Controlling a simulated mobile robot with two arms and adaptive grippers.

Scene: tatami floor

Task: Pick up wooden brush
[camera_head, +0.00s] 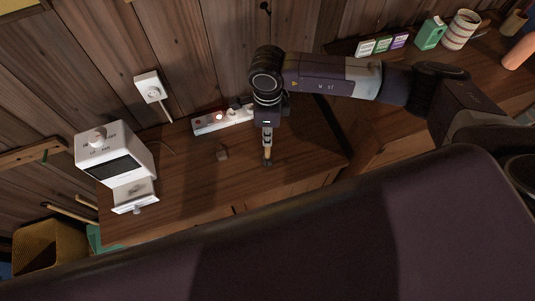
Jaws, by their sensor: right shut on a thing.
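My right gripper (267,128) points down over the wooden cabinet top, with its arm coming in from the right. It is shut on the wooden brush (267,150), a small light-brown piece with a darker lower end. The brush hangs upright below the fingers. Its lower end is close to the cabinet top, and I cannot tell whether it touches. The fingers are small and dark here. My left gripper is not in view.
A white appliance (110,147) with a pulled-out tray stands at the left of the cabinet top (195,195). Small boxes (431,33) and a striped cup (460,29) stand at the upper right.

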